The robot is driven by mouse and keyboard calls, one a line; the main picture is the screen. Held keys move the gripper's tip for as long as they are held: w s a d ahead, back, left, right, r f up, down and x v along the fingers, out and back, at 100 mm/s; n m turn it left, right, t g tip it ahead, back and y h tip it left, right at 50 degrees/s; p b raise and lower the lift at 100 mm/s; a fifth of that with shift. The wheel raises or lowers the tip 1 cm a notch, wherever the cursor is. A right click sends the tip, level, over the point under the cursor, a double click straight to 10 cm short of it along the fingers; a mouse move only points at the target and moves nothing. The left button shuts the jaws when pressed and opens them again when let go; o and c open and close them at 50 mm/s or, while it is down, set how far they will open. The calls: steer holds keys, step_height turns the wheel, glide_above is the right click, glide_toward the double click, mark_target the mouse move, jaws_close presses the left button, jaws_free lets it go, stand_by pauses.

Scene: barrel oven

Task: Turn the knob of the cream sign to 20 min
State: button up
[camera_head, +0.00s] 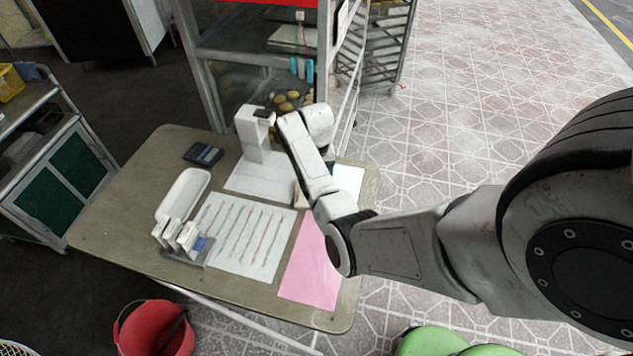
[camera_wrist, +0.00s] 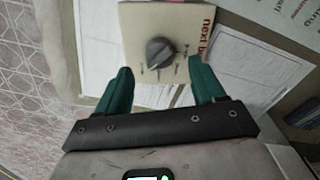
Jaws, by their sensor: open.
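The cream sign (camera_wrist: 130,20) shows in the wrist view at the top middle, with red lettering along its right side. Its dark grey knob (camera_wrist: 160,52) sits on the sign's face, with small marks around it too small to read. My gripper (camera_wrist: 160,80) has two green fingers, apart and empty, just below the knob in the picture and not touching it. The knob lies between the lines of the two fingers. In the head view my arm reaches down over the table (camera_head: 140,190) and hides most of the sign and the gripper.
A white stand (camera_head: 252,135), a white scale-like tray (camera_head: 183,195), a printed sheet (camera_head: 240,235) and a pink sheet (camera_head: 312,268) are on the table. A metal rack (camera_head: 205,75) with bread stands behind. A red bucket (camera_head: 150,330) is on the floor in front.

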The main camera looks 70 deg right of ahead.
step_height(320, 180, up, 6)
steer(key=shift+r, duration=0.25)
stand_by(0.5)
steer(key=s+a+n, duration=0.3)
steer(key=s+a, duration=0.1)
steer(key=a, duration=0.6)
steer(key=s+a+f+n, duration=0.1)
steer(key=s+a+n, duration=0.3)
steer(key=a, duration=0.7)
steer(key=s+a+f+n+t, duration=0.1)
steer(key=s+a+n, duration=0.3)
steer(key=a, duration=0.7)
steer(key=shift+b, duration=0.45)
steer(key=shift+c, duration=0.5)
